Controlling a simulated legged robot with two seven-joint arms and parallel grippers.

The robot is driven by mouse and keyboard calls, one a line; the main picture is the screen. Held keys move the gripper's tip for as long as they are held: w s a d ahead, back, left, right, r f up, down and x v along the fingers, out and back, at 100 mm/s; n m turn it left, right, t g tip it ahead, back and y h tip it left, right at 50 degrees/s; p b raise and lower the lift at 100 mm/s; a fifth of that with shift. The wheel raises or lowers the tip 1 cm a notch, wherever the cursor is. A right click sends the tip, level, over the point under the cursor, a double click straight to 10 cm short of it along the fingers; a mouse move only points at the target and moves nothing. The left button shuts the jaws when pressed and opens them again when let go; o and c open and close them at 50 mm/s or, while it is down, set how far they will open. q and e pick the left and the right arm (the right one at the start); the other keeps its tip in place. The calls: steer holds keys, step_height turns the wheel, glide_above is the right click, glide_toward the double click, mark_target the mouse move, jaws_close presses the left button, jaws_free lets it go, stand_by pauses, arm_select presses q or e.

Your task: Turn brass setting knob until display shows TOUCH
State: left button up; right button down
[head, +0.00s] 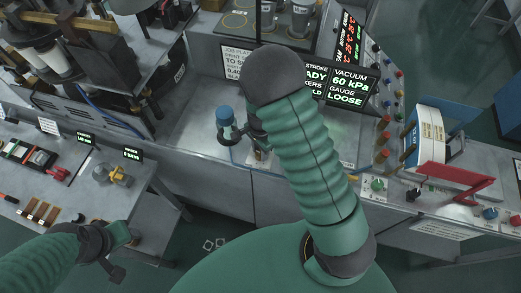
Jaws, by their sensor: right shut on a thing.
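The display (345,88) on the bench's back panel reads VACUUM 60 kPa, GAUGE LOOSE, its left part hidden behind my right arm. My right gripper (259,146) reaches down over the bench beside a grey post with a blue cap (225,118). It is shut on a small brass-coloured piece, apparently the brass setting knob (262,155), mostly hidden by the gripper and arm. My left gripper (116,253) hangs low at the left, in front of the side table and away from the knob; its jaw opening is not clear.
A side table with tools and a yellow-brown device (115,173) stands at left. Grey cups (300,18) stand at the back. Floor shows between the bench and side table.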

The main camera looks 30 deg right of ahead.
mark_target(259, 152)
steer(key=shift+w, duration=0.1)
steer(key=c, duration=1.2)
jaws_free()
steer(key=shift+o, duration=0.9)
steer(key=shift+a, duration=0.1)
step_height(259, 152, up, 17)
steer(key=b, duration=0.1)
steer(key=shift+f, duration=0.1)
